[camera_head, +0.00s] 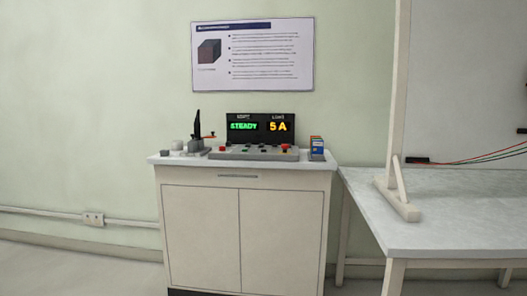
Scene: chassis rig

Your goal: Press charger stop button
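A grey control panel (254,154) lies on top of the white cabinet (246,180). It carries several small buttons and knobs, too small to read. A red button (285,147) shows at its right end; I cannot tell if it is the charger stop button. Behind the panel stands a black display (260,127) reading "STEADY" in green and "5 A" in yellow. My gripper is not in view.
A black upright device (197,136) and small pale items stand left of the panel, and a coloured box (317,148) stands right. A grey table (440,213) with a white upright board (465,80) is at right. Floor shows at lower left.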

